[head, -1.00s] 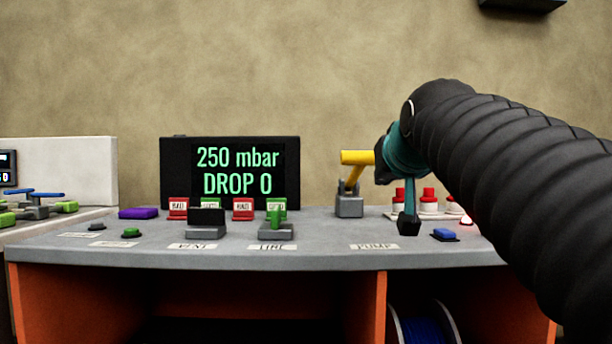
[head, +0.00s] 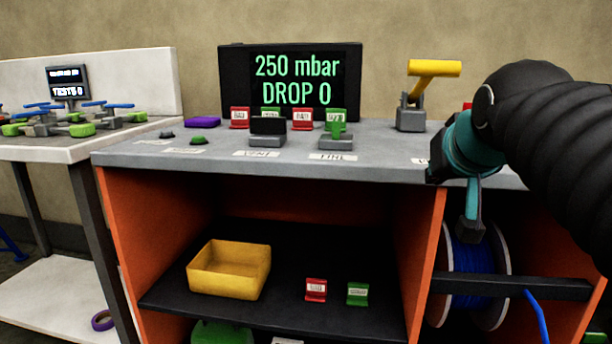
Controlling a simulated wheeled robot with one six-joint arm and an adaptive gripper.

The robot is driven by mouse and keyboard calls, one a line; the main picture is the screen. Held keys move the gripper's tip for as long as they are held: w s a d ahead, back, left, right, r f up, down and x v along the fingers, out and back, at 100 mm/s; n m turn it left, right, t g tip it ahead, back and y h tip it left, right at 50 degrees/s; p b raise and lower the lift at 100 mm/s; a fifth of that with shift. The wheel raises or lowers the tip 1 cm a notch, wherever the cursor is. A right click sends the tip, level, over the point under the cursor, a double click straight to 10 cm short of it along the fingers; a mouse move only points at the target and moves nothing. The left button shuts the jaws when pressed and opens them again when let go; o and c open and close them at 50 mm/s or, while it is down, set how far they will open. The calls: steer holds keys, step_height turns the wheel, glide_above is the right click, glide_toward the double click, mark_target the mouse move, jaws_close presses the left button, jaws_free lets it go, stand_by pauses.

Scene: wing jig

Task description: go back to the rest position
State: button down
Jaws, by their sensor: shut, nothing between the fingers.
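My gripper (head: 470,226) is at the right of the head view, in front of the grey bench (head: 370,172) and pointing down. Its dark fingertips look closed, with nothing seen between them. My black, ribbed arm covers the right side of the bench top. The yellow pump handle (head: 436,68) on its grey base (head: 410,118) stands at the back of the bench, apart from the gripper. The display (head: 290,85) reads 250 mbar, DROP 0.
Red and green tags (head: 302,119) stand along the bench top. Below are a yellow bin (head: 228,270), a red tag (head: 316,289) and a green tag (head: 357,293) on a dark shelf. A blue cable reel (head: 472,285) sits behind the gripper. A white table (head: 50,150) stands left.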

steer(key=s+a+f+g+p, duration=0.1)
steer(key=s+a+f+g, duration=0.1)
steer(key=s+f, duration=0.6)
steer(key=s+a+f+n+g+y+p, duration=0.1)
steer(key=s+f, duration=0.6)
steer(key=f, duration=0.8)
steer(key=a+g+p, duration=0.1)
steer(key=g, duration=0.1)
steer(key=shift+s+a+f+g+p, duration=0.2)
steer(key=shift+s+a+g+p, duration=0.1)
steer(key=shift+s+a+g, duration=0.1)
